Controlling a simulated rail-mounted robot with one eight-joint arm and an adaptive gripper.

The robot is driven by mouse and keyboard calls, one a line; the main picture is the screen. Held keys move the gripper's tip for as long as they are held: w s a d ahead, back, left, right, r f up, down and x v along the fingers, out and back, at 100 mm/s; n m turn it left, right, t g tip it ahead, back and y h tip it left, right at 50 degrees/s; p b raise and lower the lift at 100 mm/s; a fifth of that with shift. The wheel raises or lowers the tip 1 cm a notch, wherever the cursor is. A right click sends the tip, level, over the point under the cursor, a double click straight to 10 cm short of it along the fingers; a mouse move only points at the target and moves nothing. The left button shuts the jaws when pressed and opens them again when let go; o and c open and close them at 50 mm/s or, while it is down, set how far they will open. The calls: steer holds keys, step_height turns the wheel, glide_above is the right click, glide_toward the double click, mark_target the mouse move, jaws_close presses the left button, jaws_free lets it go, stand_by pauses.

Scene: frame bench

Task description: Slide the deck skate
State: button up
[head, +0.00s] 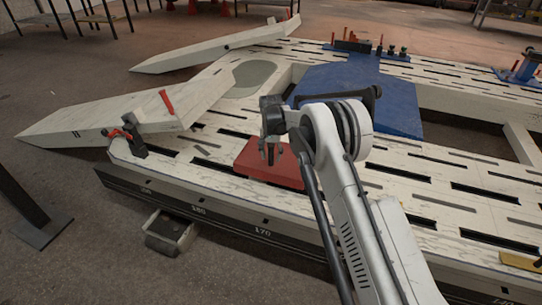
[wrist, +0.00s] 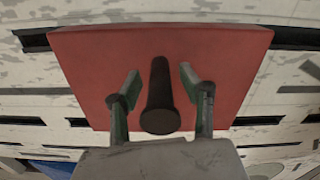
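The deck skate appears to be a red block (head: 252,165) lying on the slotted pale deck (head: 420,165), left of my arm. In the wrist view the red block (wrist: 222,75) fills the middle, with a dark upright handle (wrist: 160,98) on it. My gripper (head: 270,155) is above the block and points down. In the wrist view my gripper (wrist: 158,85) has its fingers apart, one on each side of the handle, with a gap on both sides. Whether the fingertips touch the block I cannot tell. The handle is mostly hidden in the head view.
A blue plate (head: 375,95) lies on the deck behind the block. White ramp beams (head: 105,118) reach out left, and a red-handled clamp (head: 128,138) stands at the deck's left corner. The deck's numbered front edge (head: 215,215) is near the block.

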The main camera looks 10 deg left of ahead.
steer(key=shift+r, duration=0.1)
step_height(320, 180, up, 12)
steer(key=shift+f, duration=0.1)
stand_by(0.4)
